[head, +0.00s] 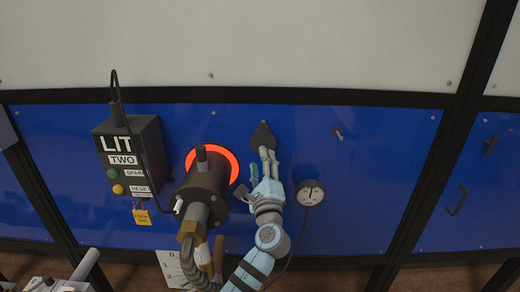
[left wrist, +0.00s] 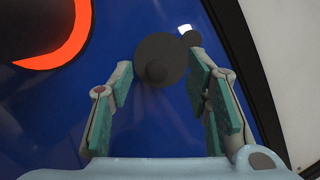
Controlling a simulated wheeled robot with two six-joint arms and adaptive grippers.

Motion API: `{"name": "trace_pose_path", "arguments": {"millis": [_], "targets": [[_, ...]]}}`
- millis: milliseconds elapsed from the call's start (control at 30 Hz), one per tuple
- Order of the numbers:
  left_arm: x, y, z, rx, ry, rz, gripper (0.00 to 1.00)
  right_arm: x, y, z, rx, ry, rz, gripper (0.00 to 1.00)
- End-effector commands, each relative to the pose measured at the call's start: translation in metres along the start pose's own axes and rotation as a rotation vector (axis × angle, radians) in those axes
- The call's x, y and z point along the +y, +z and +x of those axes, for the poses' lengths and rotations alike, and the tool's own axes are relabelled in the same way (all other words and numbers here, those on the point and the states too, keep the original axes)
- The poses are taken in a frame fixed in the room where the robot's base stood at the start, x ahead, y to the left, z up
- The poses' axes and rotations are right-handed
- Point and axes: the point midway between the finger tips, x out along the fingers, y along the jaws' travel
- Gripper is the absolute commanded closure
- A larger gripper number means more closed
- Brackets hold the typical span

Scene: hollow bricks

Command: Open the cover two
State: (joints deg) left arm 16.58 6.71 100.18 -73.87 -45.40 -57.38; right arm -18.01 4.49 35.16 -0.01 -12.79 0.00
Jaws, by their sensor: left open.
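A dark round cover (head: 262,136) with a pointed top sits on the blue panel, right of the orange ring. In the left wrist view, the cover (left wrist: 160,48) is a dark disc with a small raised knob (left wrist: 156,71). A smaller dark round piece with a white patch adjoins its upper right. My left gripper (head: 268,163) is open just below and in front of the cover, its fingertips overlapping the lower edge in the head view. In the wrist view the disc lies between the spread fingers, with nothing held. No "two" label shows on the cover itself.
A box (head: 128,158) labelled LIT and TWO hangs at left. A thick dark cylinder (head: 205,178) with a hose stands before the orange ring (head: 233,160), close left of my gripper. A gauge (head: 310,193) is close right. Blue panel beyond the gauge is mostly bare.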

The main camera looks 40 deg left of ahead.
Motion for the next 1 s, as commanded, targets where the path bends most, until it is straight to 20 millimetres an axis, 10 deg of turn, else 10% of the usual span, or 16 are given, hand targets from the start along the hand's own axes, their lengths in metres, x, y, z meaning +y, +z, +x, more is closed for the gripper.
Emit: {"name": "trace_pose_path", "arguments": {"millis": [200, 567, 833, 1000], "targets": [[0.000, -0.001, 0.039, -0.001, 0.001, 0.002, 0.56, 0.000, -0.012, -0.003, 0.019, 0.000, 0.001, 0.60], [0.002, 0.000, 0.046, -0.001, 0.003, 0.001, 0.56, 0.001, -0.016, -0.003, 0.027, 0.002, 0.001, 0.60], [0.002, 0.000, 0.046, -0.001, 0.003, 0.001, 0.97, 0.002, -0.012, -0.003, 0.019, 0.002, 0.000, 0.60], [0.002, -0.001, 0.046, 0.001, 0.003, 0.001, 1.00, 0.002, -0.013, -0.003, 0.022, 0.003, 0.000, 0.60]]}}
